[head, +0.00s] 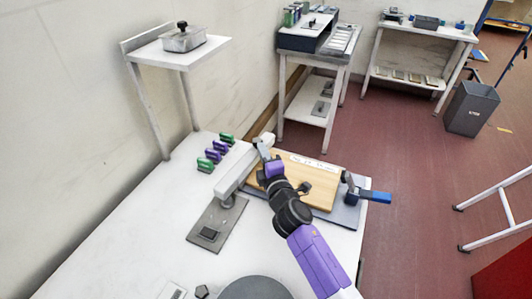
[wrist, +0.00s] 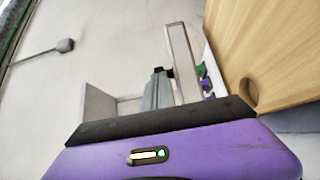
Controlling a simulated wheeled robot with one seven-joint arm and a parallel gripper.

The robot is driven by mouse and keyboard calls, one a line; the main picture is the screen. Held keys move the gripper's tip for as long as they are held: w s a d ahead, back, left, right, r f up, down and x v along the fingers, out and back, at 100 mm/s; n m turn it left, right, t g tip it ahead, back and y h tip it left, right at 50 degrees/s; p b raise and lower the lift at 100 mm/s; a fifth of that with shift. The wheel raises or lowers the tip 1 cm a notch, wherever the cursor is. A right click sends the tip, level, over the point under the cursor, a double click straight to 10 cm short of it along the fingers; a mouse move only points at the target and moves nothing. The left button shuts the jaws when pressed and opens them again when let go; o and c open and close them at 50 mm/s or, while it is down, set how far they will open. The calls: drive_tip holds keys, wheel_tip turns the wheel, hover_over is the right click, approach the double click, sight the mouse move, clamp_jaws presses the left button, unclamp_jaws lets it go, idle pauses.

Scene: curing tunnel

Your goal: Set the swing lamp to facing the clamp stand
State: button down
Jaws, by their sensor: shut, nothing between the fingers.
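The swing lamp is a long white bar (head: 240,168) on a short post over a grey base plate (head: 207,236). The bar points away to the upper right, between a row of green and purple clamps (head: 215,150) and a wooden board (head: 318,189). I cannot tell for certain whether that row is the clamp stand. My gripper (head: 262,148) is shut and empty at the bar's far end; whether it touches is unclear. In the wrist view, a pale bar (wrist: 183,65), likely the lamp, stands right beside the grey fingers (wrist: 158,90).
A blue-handled clamp (head: 374,196) stands at the board's right end. A white shelf (head: 207,52) with a lidded metal box (head: 184,39) is at the back left. A round grey disc (head: 258,289) is at the front. The left of the white table (head: 130,240) is clear.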

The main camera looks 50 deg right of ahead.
drive_tip(key=shift+w+d+b, duration=0.15)
drive_tip(key=shift+w+b, duration=0.15)
drive_tip(key=shift+w, duration=0.6)
drive_tip(key=shift+w+r, duration=0.15)
drive_tip(key=shift+r, duration=0.05)
